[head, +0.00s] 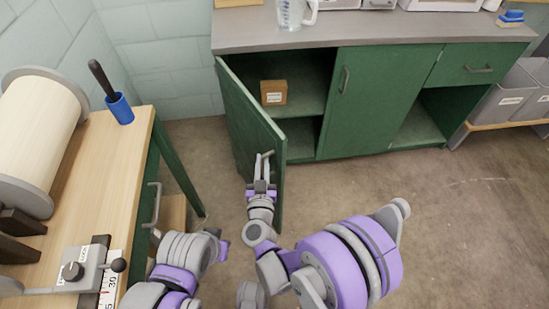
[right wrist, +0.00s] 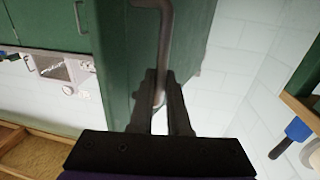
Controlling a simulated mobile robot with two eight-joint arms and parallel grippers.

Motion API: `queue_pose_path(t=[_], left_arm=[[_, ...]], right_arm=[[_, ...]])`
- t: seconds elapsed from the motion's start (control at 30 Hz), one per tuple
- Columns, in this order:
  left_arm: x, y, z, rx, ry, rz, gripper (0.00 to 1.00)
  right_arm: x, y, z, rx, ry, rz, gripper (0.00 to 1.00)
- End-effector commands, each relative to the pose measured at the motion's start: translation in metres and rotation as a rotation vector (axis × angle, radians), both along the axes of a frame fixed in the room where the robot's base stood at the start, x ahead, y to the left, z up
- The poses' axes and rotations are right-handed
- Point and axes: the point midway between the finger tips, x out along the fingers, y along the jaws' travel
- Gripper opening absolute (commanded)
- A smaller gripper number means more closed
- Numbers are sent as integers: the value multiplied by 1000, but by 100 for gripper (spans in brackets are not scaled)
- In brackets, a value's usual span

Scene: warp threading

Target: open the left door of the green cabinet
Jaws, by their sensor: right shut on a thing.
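The green cabinet (head: 372,105) stands under a grey counter against the back wall. Its left door (head: 247,125) is swung well out toward me, showing the shelf inside. My right gripper (head: 263,178) is shut on the grey bar handle (head: 267,160) near the door's free edge. In the right wrist view, the handle (right wrist: 165,40) runs down between the two dark fingers of my right gripper (right wrist: 160,95), with the green door (right wrist: 128,60) behind. My left arm is at the bottom left of the head view; its gripper cannot be made out.
A small brown box (head: 273,93) sits on the cabinet shelf. A wooden workbench (head: 95,170) with a large roll (head: 40,130) and a blue cup (head: 119,108) is at the left, close to the door. Grey bins (head: 500,98) stand at the right. The floor (head: 450,220) at right is clear.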

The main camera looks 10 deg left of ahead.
Motion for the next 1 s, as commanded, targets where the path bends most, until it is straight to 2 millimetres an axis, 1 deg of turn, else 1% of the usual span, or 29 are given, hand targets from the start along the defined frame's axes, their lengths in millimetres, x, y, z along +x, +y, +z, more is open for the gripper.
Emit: queue_pose_path(t=[0.03, 0.23, 0.4, 0.73, 0.77, 0.8, 0.9, 1.0], left_arm=[[0, 0, 2, 0, -1, 0, 0], [-1, 0, 5, 0, -1, 0, 0], [-1, 0, 5, 0, -2, 0, 0], [-1, 0, 5, 0, -2, 0, 0], [-1, 0, 5, 0, -2, 0, 0], [-1, 0, 5, 0, -2, 0, 0], [-1, 0, 5, 0, -2, 0, 0], [-1, 0, 5, 0, -2, 0, 0]], right_arm=[[-3, 7, 1, 0, -1, -9, 0], [-9, 19, 1, -2, -1, -43, 0], [-11, 22, 0, -1, -1, -54, 0], [-11, 22, 0, -1, -1, -54, 0], [-11, 22, 0, -1, -1, -54, 20], [-11, 22, 0, -1, -1, -54, 27], [-11, 22, 0, -1, -1, -54, 44], [-11, 21, 0, -1, -1, -54, 44]])
